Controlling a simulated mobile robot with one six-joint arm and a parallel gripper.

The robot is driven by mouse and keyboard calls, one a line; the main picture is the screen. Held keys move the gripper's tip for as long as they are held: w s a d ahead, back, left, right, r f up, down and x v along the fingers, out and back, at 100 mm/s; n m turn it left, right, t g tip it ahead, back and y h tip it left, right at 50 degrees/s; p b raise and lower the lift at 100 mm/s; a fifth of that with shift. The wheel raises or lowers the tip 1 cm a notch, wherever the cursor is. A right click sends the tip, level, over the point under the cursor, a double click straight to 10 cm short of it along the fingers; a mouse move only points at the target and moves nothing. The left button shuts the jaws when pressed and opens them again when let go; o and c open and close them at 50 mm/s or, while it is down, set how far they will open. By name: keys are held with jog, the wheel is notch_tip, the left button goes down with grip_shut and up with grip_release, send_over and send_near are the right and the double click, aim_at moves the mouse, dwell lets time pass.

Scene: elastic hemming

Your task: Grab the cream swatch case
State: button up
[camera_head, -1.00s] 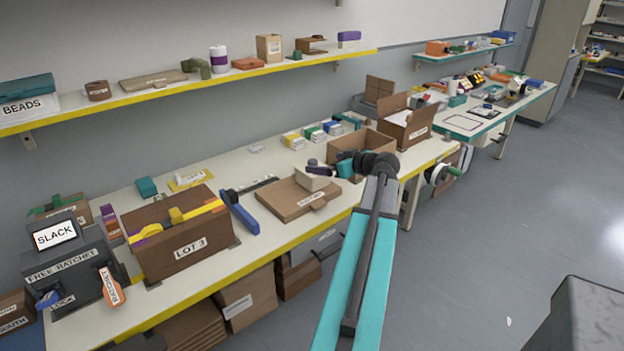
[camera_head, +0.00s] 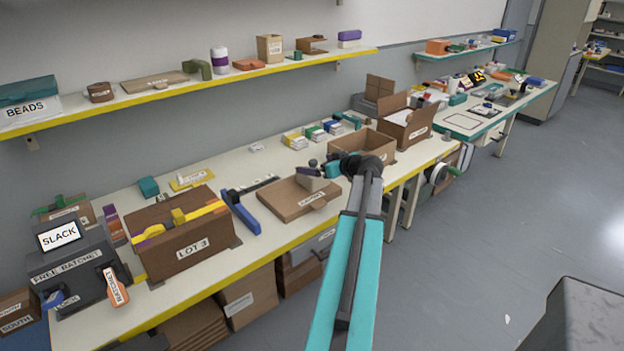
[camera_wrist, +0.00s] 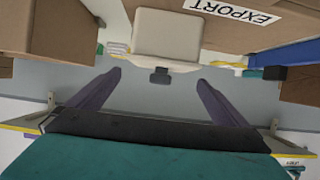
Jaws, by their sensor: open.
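The cream swatch case (camera_head: 316,184) is a small pale box with rounded corners at the flat brown carton on the near bench. My gripper (camera_head: 309,171) partly hides it in the head view. In the wrist view the case (camera_wrist: 172,35) is at the top centre, with a dark latch on its near side. My gripper (camera_wrist: 160,79) has its two purple fingers spread wide and empty. The fingertips point at the case, one toward each side, and appear just short of it. I cannot tell the exact gap.
The flat brown carton (camera_head: 290,198) lies at the bench's front edge. An open brown box (camera_head: 362,148) stands behind my wrist on the right. A blue-handled tool (camera_head: 241,212) and the LOT 3 box (camera_head: 185,245) are to the left. The floor in front is clear.

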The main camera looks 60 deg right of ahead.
jog(key=shift+p+x, duration=0.5)
jog(key=shift+x, duration=1.2)
jog(key=c, duration=1.5)
